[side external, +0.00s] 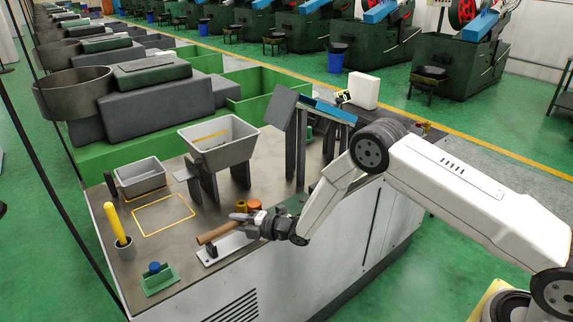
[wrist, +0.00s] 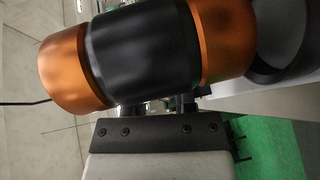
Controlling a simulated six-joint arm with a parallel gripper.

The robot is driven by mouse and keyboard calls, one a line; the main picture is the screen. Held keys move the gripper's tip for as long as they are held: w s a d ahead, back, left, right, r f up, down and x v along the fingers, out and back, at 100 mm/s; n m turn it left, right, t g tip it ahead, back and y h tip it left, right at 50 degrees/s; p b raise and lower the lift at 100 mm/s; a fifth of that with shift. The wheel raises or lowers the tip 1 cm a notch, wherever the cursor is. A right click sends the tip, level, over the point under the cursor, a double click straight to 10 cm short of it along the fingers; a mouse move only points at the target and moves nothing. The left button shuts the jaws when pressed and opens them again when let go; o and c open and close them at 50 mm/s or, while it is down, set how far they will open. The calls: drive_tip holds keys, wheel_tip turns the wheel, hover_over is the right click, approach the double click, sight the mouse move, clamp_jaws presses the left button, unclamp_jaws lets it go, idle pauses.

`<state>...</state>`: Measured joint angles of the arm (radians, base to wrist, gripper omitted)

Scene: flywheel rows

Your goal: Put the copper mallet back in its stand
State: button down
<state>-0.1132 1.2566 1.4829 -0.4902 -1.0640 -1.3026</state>
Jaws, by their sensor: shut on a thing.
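The copper mallet has a black-banded head with orange copper ends (wrist: 225,40), which fills the top of the wrist view. In the side view its brown handle (side external: 215,233) points left, and orange copper (side external: 256,206) shows just behind my gripper (side external: 258,221). My gripper is shut on the mallet; the fingertips are hard to make out. The stand, a pale plate (side external: 229,246) with a small black post (side external: 211,251), lies at the table's front edge under the handle. I cannot tell whether handle and post touch.
A yellow-handled tool stands in a dark cup (side external: 123,243) at the left. A green holder with a blue knob (side external: 157,279) is at the front left. A grey hopper (side external: 218,139) and a small grey tray (side external: 140,176) stand behind. A yellow-outlined area (side external: 163,214) is clear.

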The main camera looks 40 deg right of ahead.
drive_tip(key=shift+f, duration=0.75)
drive_tip(key=shift+f, duration=0.25)
idle(0.4)
drive_tip(key=shift+c, duration=1.8)
unclamp_jaws()
drive_tip(key=shift+f, duration=0.15)
drive_tip(key=shift+s+d, duration=0.15)
drive_tip(key=v, duration=0.7)
drive_tip(key=shift+s, duration=0.2)
